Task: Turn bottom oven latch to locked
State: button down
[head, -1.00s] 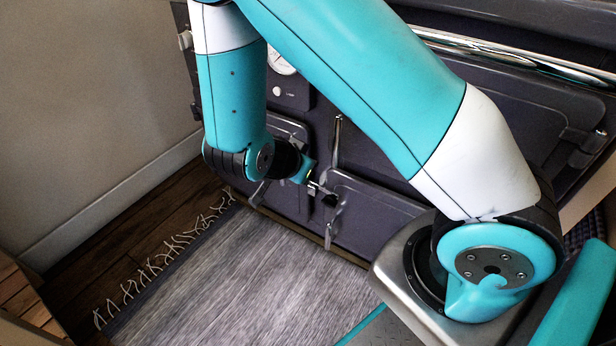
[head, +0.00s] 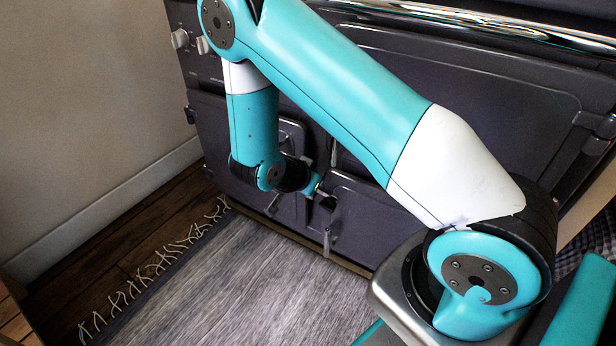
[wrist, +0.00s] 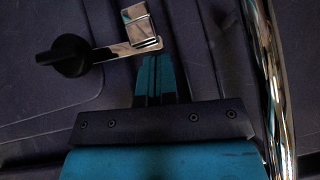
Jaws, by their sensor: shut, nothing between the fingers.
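The oven front (head: 375,215) is dark grey, with low doors. The bottom latch shows as a chrome lever (head: 328,242) hanging down beside my gripper (head: 320,194) in the head view; its pivot is partly hidden. In the wrist view, a chrome latch arm (wrist: 112,52) runs from a black round knob (wrist: 70,55) to a bright chrome block (wrist: 140,26). My gripper (wrist: 158,62) is shut and empty, its teal fingertips just below that block. They look very close; I cannot tell whether they touch.
A long chrome bar (wrist: 268,75) runs down the right of the wrist view. A chrome rail (head: 480,25) crosses the oven above my arm. A grey fringed rug (head: 235,290) covers the floor in front; a wall (head: 85,120) stands at left.

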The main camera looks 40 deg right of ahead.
jog(key=shift+w+a+f+b, duration=0.1)
jog(key=shift+f+b, duration=0.2)
jog(key=shift+f, duration=0.15)
jog(key=shift+w+a+f+b, duration=0.1)
jog(key=shift+f+b, duration=0.2)
jog(key=shift+f, duration=0.15)
jog(key=shift+d, duration=0.1)
jog(key=shift+r, duration=0.15)
jog(key=shift+w+d+r+p, duration=0.1)
jog(key=shift+w+r+p, duration=0.05)
jog(key=shift+r+p, duration=0.65)
jog(key=w+d+r+p+v, duration=0.1)
jog(key=p+v, duration=0.4)
jog(key=v, duration=0.7)
jog(key=shift+w+r, duration=0.25)
jog(key=shift+r, duration=0.3)
